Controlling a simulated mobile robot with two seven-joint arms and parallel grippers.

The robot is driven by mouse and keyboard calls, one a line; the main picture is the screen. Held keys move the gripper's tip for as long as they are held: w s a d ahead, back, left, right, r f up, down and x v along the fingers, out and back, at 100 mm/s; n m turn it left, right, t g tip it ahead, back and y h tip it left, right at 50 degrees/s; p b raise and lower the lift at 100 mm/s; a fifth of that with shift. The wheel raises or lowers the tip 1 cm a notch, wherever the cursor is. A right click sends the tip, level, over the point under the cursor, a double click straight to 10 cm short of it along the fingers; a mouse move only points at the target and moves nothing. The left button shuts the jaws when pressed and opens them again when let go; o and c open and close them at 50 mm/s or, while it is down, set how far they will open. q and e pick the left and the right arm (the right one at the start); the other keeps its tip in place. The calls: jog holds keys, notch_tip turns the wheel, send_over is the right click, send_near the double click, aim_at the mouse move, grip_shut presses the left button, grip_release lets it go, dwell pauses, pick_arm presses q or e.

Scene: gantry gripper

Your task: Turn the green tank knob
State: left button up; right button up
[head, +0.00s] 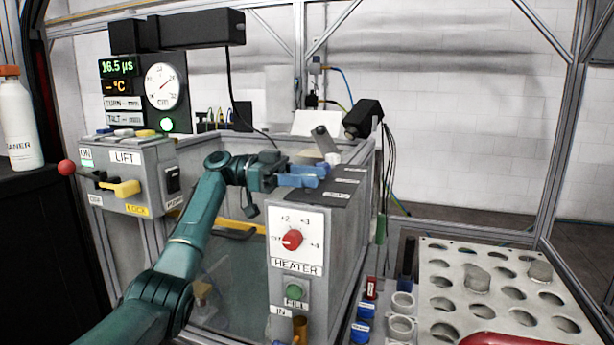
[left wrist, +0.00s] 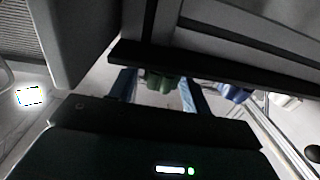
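My left gripper (head: 303,176), with blue fingers, is at the top of the grey heater tank box (head: 345,225). In the left wrist view a dark green knob (left wrist: 159,82) shows between the two spread blue fingers (left wrist: 156,88), with a small gap at each side. Whether a finger touches it I cannot tell. The knob is hidden in the head view. A blue knob-like part (left wrist: 235,93) is to the right of the fingers in the wrist view. A green button or knob (head: 294,291) labelled FILL is on the box front. My right gripper is not in view.
A red HEATER knob (head: 292,240) is on the box front. The LIFT panel (head: 130,175) with red-ball lever is at left. A black lamp-like device (head: 363,119) is beyond the box. A holed rack (head: 500,290) with grey pieces is at right. Metal frame posts enclose the area.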

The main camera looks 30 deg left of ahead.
pick_arm(q)
jog(key=shift+o, duration=0.7)
jog(key=shift+a, duration=0.15)
jog(key=shift+s+a, duration=0.1)
jog(key=shift+a, duration=0.2)
jog(key=v, duration=0.6)
jog(key=shift+a, duration=0.35)
jog(key=shift+s, duration=0.15)
